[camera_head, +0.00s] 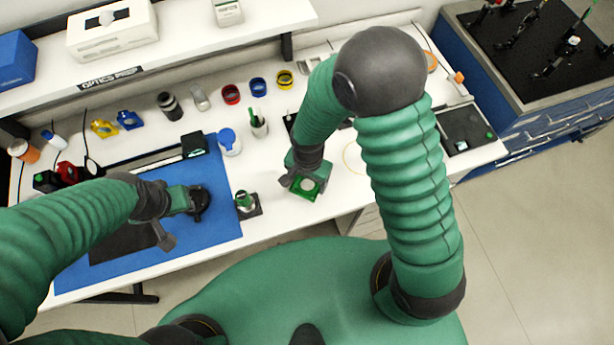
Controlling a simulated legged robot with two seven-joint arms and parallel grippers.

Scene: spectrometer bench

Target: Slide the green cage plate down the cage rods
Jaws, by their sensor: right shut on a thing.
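The green cage plate (306,187) is a small square plate with a round opening, held above the white bench top right of centre. My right gripper (297,179) is shut on it. A small upright fixture (246,202) with a green and pale top stands on a dark square base, left of the plate and apart from it. I cannot make out separate cage rods on it. My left gripper (182,213) is over the blue mat, left of the fixture, close to a black round part (199,204). Its fingers are too unclear to tell whether it is open.
The blue mat (220,225) covers the bench's left part. White bench between fixture and plate is clear.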

